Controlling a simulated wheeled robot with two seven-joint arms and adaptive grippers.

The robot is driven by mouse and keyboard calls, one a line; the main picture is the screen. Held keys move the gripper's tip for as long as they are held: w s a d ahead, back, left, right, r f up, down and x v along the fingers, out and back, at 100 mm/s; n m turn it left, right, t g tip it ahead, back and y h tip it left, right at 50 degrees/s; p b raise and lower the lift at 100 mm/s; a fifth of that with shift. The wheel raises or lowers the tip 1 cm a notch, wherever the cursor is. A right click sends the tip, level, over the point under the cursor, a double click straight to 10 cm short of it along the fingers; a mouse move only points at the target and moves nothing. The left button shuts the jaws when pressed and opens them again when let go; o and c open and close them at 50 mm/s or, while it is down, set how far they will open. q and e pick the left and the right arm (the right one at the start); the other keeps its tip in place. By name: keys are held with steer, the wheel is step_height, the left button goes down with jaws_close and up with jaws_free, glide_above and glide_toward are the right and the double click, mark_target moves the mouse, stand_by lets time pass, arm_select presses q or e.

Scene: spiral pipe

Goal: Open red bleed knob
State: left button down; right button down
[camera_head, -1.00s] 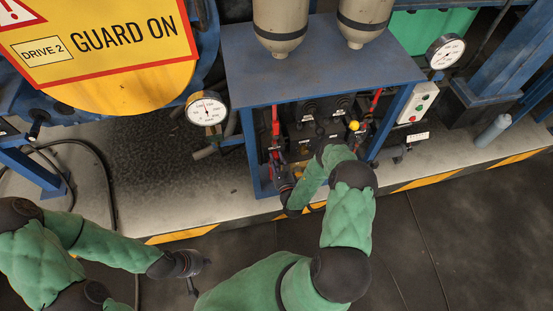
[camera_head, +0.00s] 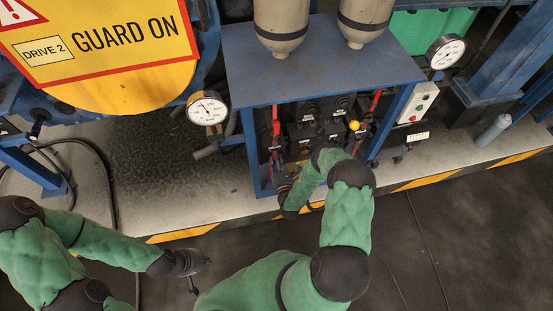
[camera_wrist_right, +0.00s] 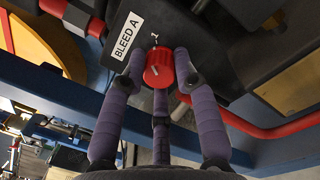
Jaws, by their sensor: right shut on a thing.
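The red bleed knob (camera_wrist_right: 158,68) is round, with a pale pointer line. It sits beside a white "BLEED A" label (camera_wrist_right: 120,36) on a dark panel. In the right wrist view, the purple-grey fingers of my right gripper (camera_wrist_right: 159,82) are closed around the knob. In the head view my right gripper (camera_head: 281,178) is at the lower left of the blue cabinet's opening, where the knob cannot be made out. My left gripper (camera_head: 200,273) is empty above the dark floor, its fingers apart.
The blue cabinet (camera_head: 300,70) frames the panel with its top and legs. A red pipe (camera_wrist_right: 250,128) runs just right of my right gripper. Pressure gauges (camera_head: 207,108) (camera_head: 446,51) flank the cabinet. The dark floor (camera_head: 460,240) at right is clear.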

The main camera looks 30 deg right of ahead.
steer(key=shift+w+d+r+m, duration=0.15)
steer(key=shift+r+m, duration=0.05)
steer(key=shift+m, duration=0.7)
steer(key=c, duration=0.9)
jaws_free()
steer(key=shift+c, duration=0.2)
steer(key=shift+f, duration=0.1)
steer(key=v, duration=1.2)
steer(key=shift+f, duration=0.1)
